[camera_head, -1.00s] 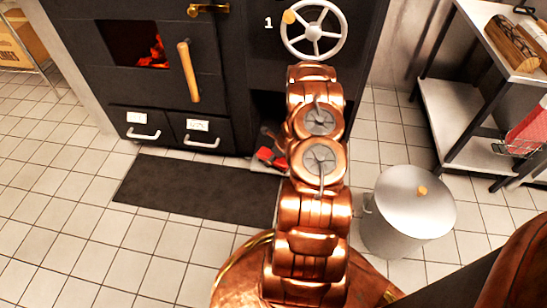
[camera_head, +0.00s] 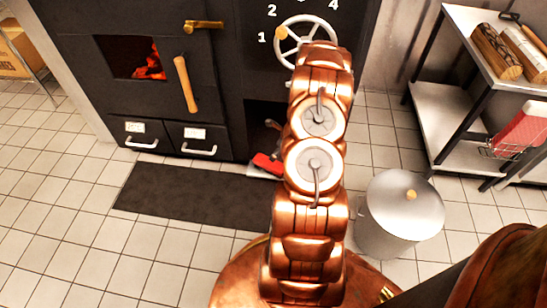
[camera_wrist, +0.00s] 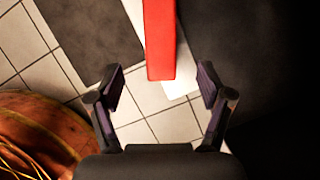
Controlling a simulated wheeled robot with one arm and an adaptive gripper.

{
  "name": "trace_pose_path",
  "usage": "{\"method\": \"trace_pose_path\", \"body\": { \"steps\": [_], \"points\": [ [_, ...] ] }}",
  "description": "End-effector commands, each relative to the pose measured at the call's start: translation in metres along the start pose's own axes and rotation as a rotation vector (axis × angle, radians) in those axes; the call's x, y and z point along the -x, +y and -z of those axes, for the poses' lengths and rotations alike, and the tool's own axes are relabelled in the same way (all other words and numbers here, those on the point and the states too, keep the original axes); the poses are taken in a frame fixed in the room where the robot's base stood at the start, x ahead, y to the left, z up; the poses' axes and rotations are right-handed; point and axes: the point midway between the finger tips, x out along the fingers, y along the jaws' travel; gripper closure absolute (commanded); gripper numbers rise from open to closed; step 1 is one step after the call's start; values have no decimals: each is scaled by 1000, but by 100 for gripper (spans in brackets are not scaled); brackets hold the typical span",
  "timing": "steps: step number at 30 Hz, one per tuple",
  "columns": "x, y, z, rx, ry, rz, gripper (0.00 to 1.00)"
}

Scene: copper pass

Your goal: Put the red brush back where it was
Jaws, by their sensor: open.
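The red brush (camera_wrist: 159,42) shows in the wrist view as a straight red bar at the top middle. It lies on or over a pale plate (camera_wrist: 183,75); contact cannot be judged. In the head view, the brush (camera_head: 266,163) is a small red patch at the foot of the stove, left of my arm. My gripper (camera_wrist: 160,84) is open and empty. Its fingertips are apart on either side of the brush's near end, without visible contact. In the head view, my copper arm hides most of the gripper and part of the brush.
A black stove (camera_head: 75,85) with a lit fire window stands behind. A dark mat (camera_head: 180,197) lies before it. A lidded metal pot (camera_head: 400,215) stands right of my arm. A shelf (camera_head: 440,105) holds logs and a red item in a wire basket. Tiled floor is clear at left.

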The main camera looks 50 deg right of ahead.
Motion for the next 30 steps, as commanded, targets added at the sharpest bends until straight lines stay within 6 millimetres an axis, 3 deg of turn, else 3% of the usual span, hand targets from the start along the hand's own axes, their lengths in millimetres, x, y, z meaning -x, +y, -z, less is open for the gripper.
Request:
{"method": "trace_pose_path", "body": {
  "steps": [5, 8, 12, 18, 25, 30],
  "points": [
    [15, 15, -29, 106, -24, -25, 21],
    [33, 38, -64, 247, -52, -59, 21],
    [64, 87, -111, 487, -95, -128, 21],
    [112, 162, -157, 826, -144, -225, 21],
    [168, 249, -177, 1209, -182, -341, 21],
    [211, 310, -171, 1480, -197, -437, 21]
  ]
}}
